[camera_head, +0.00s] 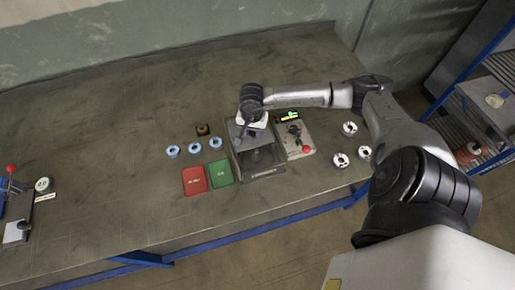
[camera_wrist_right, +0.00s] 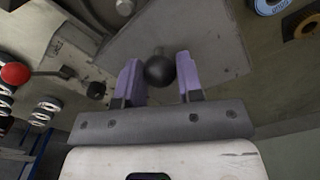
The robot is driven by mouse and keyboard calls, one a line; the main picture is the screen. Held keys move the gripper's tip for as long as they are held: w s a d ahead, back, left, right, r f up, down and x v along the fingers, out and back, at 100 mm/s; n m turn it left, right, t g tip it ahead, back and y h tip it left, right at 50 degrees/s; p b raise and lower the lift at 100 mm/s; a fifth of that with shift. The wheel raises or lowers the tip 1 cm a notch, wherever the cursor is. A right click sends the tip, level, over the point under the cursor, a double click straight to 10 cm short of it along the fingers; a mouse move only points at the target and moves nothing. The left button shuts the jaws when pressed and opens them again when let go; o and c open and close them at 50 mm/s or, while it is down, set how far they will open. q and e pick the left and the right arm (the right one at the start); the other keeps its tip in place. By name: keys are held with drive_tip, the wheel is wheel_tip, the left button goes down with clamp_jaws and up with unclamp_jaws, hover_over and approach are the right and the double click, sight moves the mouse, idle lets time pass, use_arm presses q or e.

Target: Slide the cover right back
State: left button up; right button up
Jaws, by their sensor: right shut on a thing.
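A grey box (camera_head: 262,172) stands near the middle of the bench. Its front part shows a dark interior with a round shape in it. The grey cover (camera_wrist_right: 215,45) lies under my right gripper (camera_head: 252,122), over the rear part of the box in the head view. In the right wrist view, the purple fingers of that gripper close around a round black knob (camera_wrist_right: 160,71) on the cover. The gripper hides the knob in the head view. My left gripper is not in view.
Right of the box is a grey device with a red ball knob (camera_head: 306,150) and a lit display. Several metal discs lie farther right. Blue-ringed discs (camera_head: 195,148) lie left. Red (camera_head: 194,180) and green (camera_head: 220,172) pads lie front left. The bench's left middle is clear.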

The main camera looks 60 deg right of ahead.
drive_tip(key=shift+w+d+f+b, duration=0.15)
drive_tip(key=shift+w+d+b, duration=1.05)
drive_tip(key=shift+d, duration=0.05)
drive_tip(key=shift+w+d+b, duration=0.9)
drive_tip(key=shift+w+d, duration=0.05)
drive_tip(key=o, duration=0.7)
drive_tip(key=shift+r, duration=0.2)
drive_tip(key=shift+r+p, duration=0.5)
wheel_tip(320, 180, up, 7)
drive_tip(key=p, duration=0.3)
drive_tip(key=shift+p, duration=0.3)
